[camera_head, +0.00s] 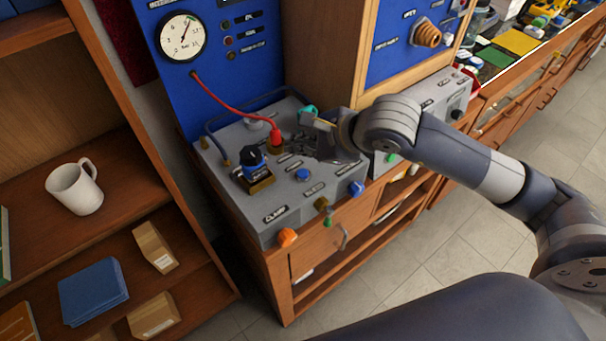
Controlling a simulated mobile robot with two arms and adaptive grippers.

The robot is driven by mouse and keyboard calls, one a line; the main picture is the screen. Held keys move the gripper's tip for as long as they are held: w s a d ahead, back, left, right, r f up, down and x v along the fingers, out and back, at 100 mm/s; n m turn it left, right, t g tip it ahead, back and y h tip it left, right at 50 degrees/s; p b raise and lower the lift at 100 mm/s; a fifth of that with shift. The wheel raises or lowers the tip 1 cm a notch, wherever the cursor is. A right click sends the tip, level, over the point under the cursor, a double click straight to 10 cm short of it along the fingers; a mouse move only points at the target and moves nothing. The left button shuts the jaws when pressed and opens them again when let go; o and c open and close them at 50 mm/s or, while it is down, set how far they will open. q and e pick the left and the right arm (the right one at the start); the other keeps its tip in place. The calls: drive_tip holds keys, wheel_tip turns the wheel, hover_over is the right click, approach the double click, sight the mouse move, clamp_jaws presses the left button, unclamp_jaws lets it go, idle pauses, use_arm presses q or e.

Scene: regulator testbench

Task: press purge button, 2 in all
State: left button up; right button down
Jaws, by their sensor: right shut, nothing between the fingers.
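A blue round button (302,175) sits on the top of the grey testbench (240,211); the small label beside it is too small to read surely, so I cannot confirm that it is the purge button. My right gripper (304,148) is shut and empty. It is low over the bench top, behind the blue button in the picture and apart from it, close to the red hose connector (276,138). A black and blue regulator (254,163) stands in a brass-coloured holder left of the button. My left gripper is out of view.
A blue knob (356,188) and an orange knob (287,237) stick out at the bench front. A shelf with a white mug (75,188) stands left.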

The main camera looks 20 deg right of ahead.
drive_tip(key=b, duration=0.3)
hover_over(301, 175)
wheel_tip(301, 175, down, 4)
drive_tip(key=shift+f, duration=0.1)
drive_tip(key=shift+f+b, duration=0.3)
drive_tip(key=shift+b, duration=0.05)
idle(0.9)
drive_tip(key=shift+f+b, duration=0.4)
drive_tip(key=shift+b, duration=0.35)
drive_tip(key=shift+f+b, duration=0.55)
drive_tip(key=shift+b, duration=0.2)
idle(0.5)
drive_tip(key=shift+r, duration=0.15)
drive_tip(key=shift+r+p, duration=0.3)
drive_tip(key=shift+r, duration=0.5)
